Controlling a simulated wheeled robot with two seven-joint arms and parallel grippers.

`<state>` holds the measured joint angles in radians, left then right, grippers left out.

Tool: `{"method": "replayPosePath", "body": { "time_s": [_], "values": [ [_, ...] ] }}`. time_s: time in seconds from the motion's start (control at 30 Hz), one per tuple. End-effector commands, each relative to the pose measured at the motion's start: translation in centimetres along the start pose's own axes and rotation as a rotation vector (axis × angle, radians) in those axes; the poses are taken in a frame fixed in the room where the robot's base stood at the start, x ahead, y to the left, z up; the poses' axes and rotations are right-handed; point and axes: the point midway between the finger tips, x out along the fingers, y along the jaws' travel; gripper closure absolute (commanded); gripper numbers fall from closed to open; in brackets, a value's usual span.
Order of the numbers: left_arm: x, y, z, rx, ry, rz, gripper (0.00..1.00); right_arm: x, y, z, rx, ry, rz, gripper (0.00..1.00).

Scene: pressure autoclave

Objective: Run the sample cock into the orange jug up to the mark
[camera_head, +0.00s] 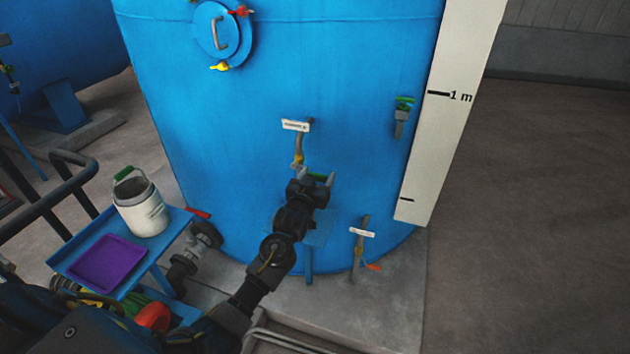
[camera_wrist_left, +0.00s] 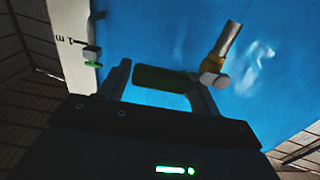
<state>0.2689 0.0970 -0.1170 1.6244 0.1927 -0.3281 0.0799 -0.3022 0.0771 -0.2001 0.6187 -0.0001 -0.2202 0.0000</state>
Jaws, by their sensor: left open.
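A sample cock with a yellow body (camera_head: 298,161) hangs from a pipe on the blue tank, below a white label. Its green lever (camera_head: 318,176) shows at my left gripper (camera_head: 317,183). In the left wrist view the green lever (camera_wrist_left: 160,79) lies between the open fingers of the left gripper (camera_wrist_left: 160,84); contact cannot be told. No orange jug is clear. A round orange-red thing (camera_head: 152,316) is at lower left, partly hidden. A pale jug (camera_head: 143,212) with a green handle stands on a blue side table. My right gripper is not in view.
The side table (camera_head: 75,257) also holds a purple tray (camera_head: 106,262). A lower cock with an orange handle (camera_head: 372,267) and another green-handled cock (camera_head: 404,110) are on the tank (camera_head: 220,130). A white scale board (camera_head: 415,195) stands right. The right floor is clear.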

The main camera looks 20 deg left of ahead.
Motion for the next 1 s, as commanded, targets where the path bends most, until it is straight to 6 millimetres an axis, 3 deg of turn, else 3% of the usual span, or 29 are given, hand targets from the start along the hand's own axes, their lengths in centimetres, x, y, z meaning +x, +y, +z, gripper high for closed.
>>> {"method": "replayPosePath", "body": {
  "time_s": [0.6, 1.0],
  "values": [
    [-9.8, 0.0, 0.2, -0.002, -0.001, 0.0, 0.36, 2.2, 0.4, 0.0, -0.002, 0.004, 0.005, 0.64],
    [-10.7, 0.0, 0.0, 0.0, -0.001, 0.0, 0.36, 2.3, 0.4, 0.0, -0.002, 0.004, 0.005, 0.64]
  ]
}}
